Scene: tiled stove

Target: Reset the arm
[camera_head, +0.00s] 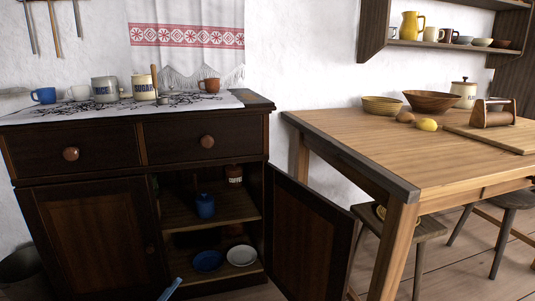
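Neither of my grippers can be made out in the head view. A slim light-blue piece (170,289) pokes up at the bottom edge in front of the cabinet, and I cannot tell what it is. The dark wooden cabinet (100,240) stands at left, its left door shut and its right door (312,240) swung open to the right. Inside, a blue jar (205,206) and a dark labelled jar (233,174) stand on the upper shelf. A blue bowl (208,261) and a white bowl (242,256) sit on the lower level.
Mugs and canisters, including a sugar canister (144,87), stand on the cabinet top. The wooden table (350,135) at right holds bowls, a lemon (426,125) and a cutting board (490,135). The open door projects into the floor space.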

